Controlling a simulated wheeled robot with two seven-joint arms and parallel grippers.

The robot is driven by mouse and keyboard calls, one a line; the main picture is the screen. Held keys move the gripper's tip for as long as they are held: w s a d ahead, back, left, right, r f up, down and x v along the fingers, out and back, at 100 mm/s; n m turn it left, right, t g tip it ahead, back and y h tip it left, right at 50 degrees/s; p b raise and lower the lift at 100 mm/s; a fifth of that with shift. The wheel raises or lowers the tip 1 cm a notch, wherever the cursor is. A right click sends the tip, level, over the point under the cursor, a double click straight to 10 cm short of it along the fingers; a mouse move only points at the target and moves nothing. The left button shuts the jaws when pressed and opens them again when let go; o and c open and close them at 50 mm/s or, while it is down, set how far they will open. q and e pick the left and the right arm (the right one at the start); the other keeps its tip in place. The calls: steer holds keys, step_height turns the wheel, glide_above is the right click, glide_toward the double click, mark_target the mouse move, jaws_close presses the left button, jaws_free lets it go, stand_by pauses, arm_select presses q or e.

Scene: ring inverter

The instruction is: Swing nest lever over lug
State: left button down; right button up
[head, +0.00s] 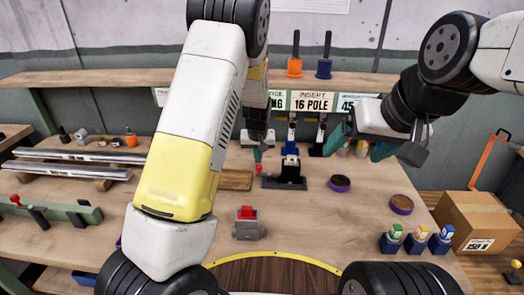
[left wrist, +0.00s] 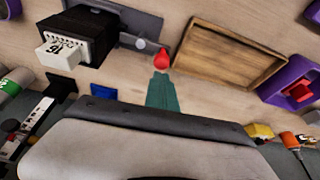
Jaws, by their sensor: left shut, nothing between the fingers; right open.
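The nest is a black block on a dark plate (head: 287,183) near the middle of the bench. In the left wrist view the black block (left wrist: 88,35) holds a white piece marked 16. The lever's red knob (left wrist: 162,60) shows beside the plate. A small grey round stub (left wrist: 140,44), perhaps the lug, shows left of the knob. My left gripper (head: 257,154) is shut and empty; its green fingertips (left wrist: 162,78) are right at the knob, and I cannot tell whether they touch. My right gripper (head: 362,146) is open and empty, above the bench right of the nest.
A wooden tray (head: 235,179) lies left of the nest. A grey block with a red top (head: 248,223) stands in front, and small coloured-top pieces (head: 418,239) at front right. A shelf (head: 340,81) runs behind.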

mark_target(259, 167)
arm_select(q)
steer(key=v, duration=0.5)
steer(key=shift+s+d+r, duration=0.1)
steer(key=shift+s+r, duration=0.05)
steer(key=shift+r, duration=0.1)
steer(key=shift+s+r, duration=0.1)
steer(key=shift+r, duration=0.2)
steer(key=s+a+r+h, duration=0.3)
steer(key=s+a+r, duration=0.1)
steer(key=s+r, duration=1.05)
steer(key=s+a+r+t, duration=0.1)
steer(key=s+r, duration=0.2)
steer(key=s, duration=0.5)
steer(key=s+a+r+m+t, duration=0.1)
steer(key=s+a+r, duration=0.1)
steer(key=s, duration=0.6)
steer(key=shift+r+y, duration=0.3)
steer(key=shift+r, duration=0.1)
steer(key=shift+s, duration=0.1)
